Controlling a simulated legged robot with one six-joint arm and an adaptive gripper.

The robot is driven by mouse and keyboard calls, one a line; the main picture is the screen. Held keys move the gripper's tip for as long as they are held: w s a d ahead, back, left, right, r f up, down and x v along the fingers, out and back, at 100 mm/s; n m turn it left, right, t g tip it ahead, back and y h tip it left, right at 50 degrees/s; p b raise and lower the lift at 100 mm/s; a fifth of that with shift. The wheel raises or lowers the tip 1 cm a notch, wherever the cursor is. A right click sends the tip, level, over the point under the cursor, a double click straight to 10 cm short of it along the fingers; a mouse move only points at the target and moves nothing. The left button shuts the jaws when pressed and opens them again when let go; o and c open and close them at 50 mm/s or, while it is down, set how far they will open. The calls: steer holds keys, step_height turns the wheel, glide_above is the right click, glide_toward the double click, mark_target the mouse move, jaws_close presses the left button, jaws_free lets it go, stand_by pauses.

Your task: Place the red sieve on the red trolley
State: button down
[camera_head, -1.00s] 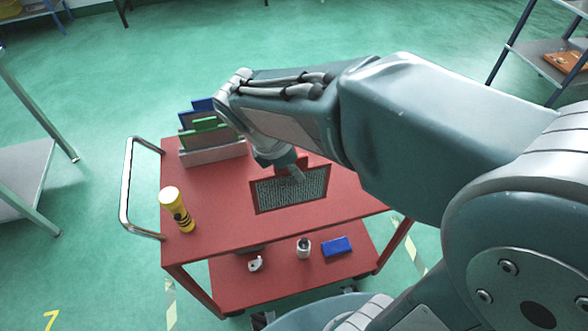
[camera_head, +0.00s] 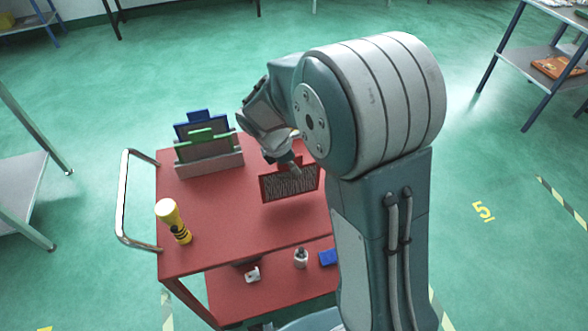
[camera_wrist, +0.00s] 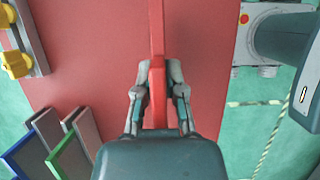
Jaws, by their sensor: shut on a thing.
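The red sieve (camera_head: 290,184), a red frame with grey mesh, is held upright over the right part of the red trolley (camera_head: 220,218) in the head view. My gripper (camera_head: 294,168) is above it and shut on its top edge. In the wrist view the sieve (camera_wrist: 157,40) shows edge-on as a red strip between the fingers of my gripper (camera_wrist: 157,85). The trolley top (camera_wrist: 90,60) lies behind it. Whether the sieve's lower edge touches the trolley top I cannot tell. My arm hides the trolley's right end in the head view.
A grey rack (camera_head: 210,163) with a green sieve (camera_head: 203,143) and a blue sieve (camera_head: 195,122) stands at the trolley's back left. The lower shelf holds small items, including a blue box (camera_head: 328,257). The middle top is clear.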

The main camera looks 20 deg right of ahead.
steer(key=shift+a+f, duration=0.15)
steer(key=shift+f, duration=0.7)
steer(key=c, duration=0.7)
jaws_free()
